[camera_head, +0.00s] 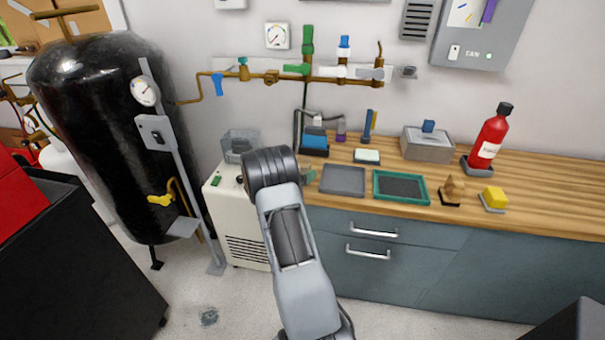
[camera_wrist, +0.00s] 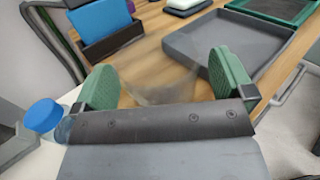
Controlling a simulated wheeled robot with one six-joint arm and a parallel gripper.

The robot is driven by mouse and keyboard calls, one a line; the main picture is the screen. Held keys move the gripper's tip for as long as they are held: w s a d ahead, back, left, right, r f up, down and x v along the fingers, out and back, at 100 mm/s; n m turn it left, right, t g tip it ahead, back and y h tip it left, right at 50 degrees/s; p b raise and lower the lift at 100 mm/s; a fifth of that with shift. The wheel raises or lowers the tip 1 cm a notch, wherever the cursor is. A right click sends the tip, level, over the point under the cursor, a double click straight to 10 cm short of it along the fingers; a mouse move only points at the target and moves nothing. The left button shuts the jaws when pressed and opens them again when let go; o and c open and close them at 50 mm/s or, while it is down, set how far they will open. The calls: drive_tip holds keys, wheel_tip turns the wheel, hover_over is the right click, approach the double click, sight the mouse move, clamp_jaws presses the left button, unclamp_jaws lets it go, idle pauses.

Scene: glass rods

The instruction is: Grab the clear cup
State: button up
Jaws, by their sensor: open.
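A faint, see-through shape, which looks like the clear cup (camera_wrist: 165,72), shows between the two green fingers in the wrist view. Its outline is blurred, and its lower part is hidden behind the dark palm edge. My gripper (camera_wrist: 166,82) is open, with one finger on each side of this shape. I cannot tell whether either finger touches it.
A grey tray (camera_head: 343,180) and a green-rimmed tray (camera_head: 401,187) lie on the wooden bench (camera_head: 560,208). A blue item in a dark holder (camera_head: 314,143) stands behind. A blue-capped bottle (camera_wrist: 45,118) is close beside my left finger.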

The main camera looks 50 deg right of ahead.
drive_tip(key=shift+d, duration=0.1)
drive_tip(key=c, duration=1)
